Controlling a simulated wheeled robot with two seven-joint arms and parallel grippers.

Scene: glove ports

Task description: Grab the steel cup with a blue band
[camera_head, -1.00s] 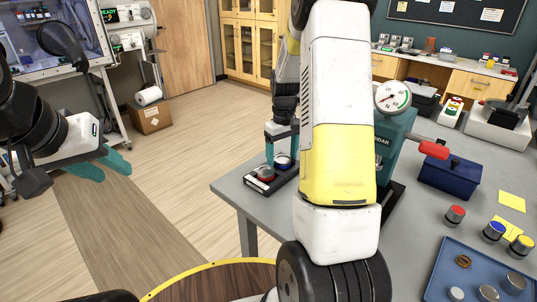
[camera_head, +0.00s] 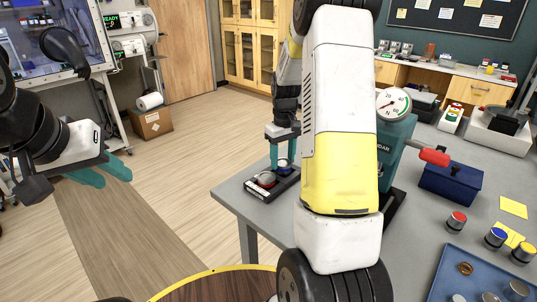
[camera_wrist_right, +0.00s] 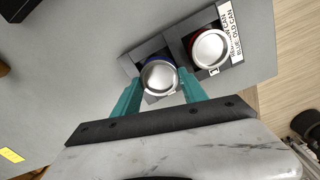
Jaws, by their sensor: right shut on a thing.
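A steel cup with a blue band (camera_wrist_right: 160,77) stands in one compartment of a black two-part holder (camera_wrist_right: 152,47). It also shows in the head view (camera_head: 284,167), partly hidden by my fingers. My right gripper (camera_wrist_right: 161,82) is shut on this cup, one teal finger on each side. In the head view my right gripper (camera_head: 281,161) points down at the table's far left corner. A red-banded cup (camera_wrist_right: 210,49) stands in the other compartment, beside a white label. My left gripper (camera_head: 103,174) is open and empty, over the floor at the left.
A teal press with a gauge (camera_head: 393,104) and a dark blue box (camera_head: 450,184) stand behind my right arm.

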